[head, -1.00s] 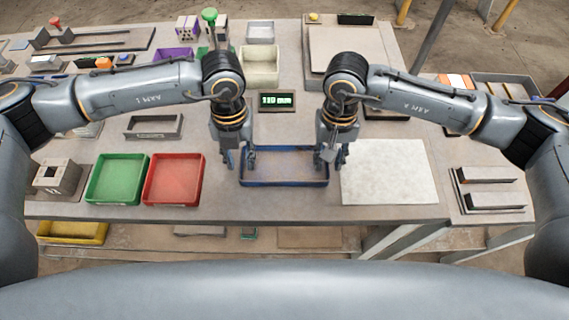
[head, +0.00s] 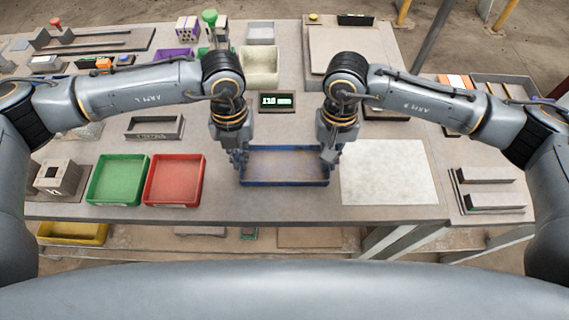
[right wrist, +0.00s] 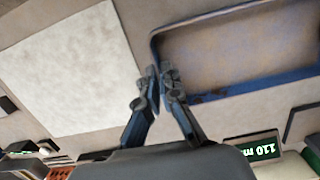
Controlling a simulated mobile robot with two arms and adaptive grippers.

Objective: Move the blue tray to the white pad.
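The blue tray (head: 285,183) is empty and lies on the table between my two grippers; in the right wrist view its rim and floor (right wrist: 235,50) show at upper right. My left gripper (head: 240,161) is shut on its left end wall. My right gripper (head: 330,157) is shut on its right end wall; in the right wrist view its fingers (right wrist: 162,76) straddle that wall closely. The white pad (head: 389,172) lies flat and bare just right of the tray, and it also shows in the right wrist view (right wrist: 68,70).
A red tray (head: 174,180) and a green tray (head: 117,180) stand left of the blue tray. A display reading 110 mm (head: 277,102) stands behind it. Grey slotted blocks (head: 490,190) lie right of the pad. The table's front edge is close in front.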

